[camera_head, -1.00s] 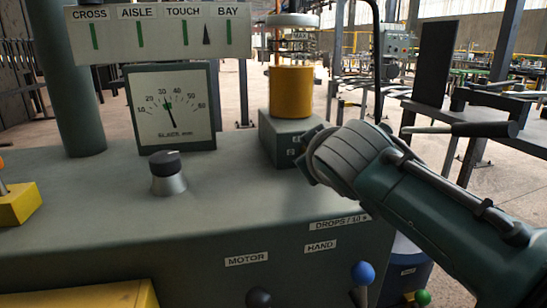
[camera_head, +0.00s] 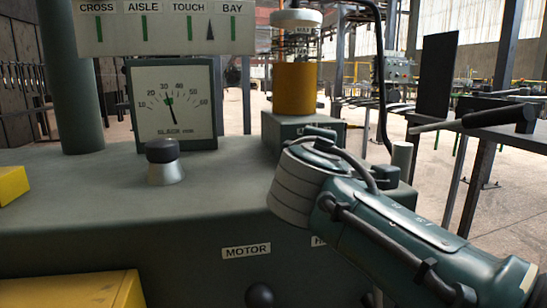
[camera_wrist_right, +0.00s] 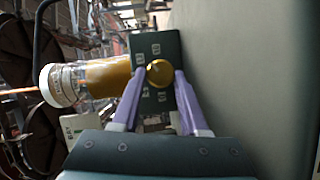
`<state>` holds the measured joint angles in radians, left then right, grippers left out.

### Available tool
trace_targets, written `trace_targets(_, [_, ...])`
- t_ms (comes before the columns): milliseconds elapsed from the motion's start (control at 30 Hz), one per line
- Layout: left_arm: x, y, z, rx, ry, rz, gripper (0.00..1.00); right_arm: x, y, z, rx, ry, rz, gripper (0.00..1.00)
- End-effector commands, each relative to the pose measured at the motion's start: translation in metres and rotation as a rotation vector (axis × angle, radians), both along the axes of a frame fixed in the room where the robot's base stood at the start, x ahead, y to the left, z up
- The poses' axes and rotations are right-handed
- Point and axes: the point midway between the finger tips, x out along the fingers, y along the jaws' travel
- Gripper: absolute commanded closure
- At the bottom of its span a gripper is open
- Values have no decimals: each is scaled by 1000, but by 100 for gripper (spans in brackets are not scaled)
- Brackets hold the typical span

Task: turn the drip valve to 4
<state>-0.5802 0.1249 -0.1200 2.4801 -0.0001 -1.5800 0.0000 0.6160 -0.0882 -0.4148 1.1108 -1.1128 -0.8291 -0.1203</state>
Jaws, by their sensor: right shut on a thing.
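The drip valve's round brass knob (camera_wrist_right: 159,74) sits on a dark green block (camera_wrist_right: 146,45) in the right wrist view. Small pale number plates surround it, too small to read. My right gripper (camera_wrist_right: 160,76) is shut on the knob, with one pale finger on each side. The oiler's amber reservoir (camera_head: 295,90) stands upright on the block in the head view, and it also shows in the right wrist view (camera_wrist_right: 108,74). In the head view, my right wrist hides the knob and the fingertips. My left gripper is not in view.
A black-topped knob (camera_head: 163,165) stands on the green machine top (camera_head: 90,190). Behind it is a gauge (camera_head: 173,103) with a 10 to 60 scale. A MOTOR label (camera_head: 246,251) is on the front face. A table (camera_head: 500,118) stands at the right.

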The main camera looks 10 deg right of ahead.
Motion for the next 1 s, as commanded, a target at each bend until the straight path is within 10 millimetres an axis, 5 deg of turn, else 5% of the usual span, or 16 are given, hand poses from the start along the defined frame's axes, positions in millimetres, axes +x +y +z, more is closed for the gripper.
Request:
trace_targets(700, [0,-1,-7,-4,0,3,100,0,0,-2,-71,0,0,100])
trace_targets(733, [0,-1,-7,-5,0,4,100,0,0,-2,-71,0,0,53])
trace_targets(833, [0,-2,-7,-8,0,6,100,0,0,-2,-72,-1,0,44])
trace_targets(1000, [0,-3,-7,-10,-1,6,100,0,0,-1,-71,-1,0,44])
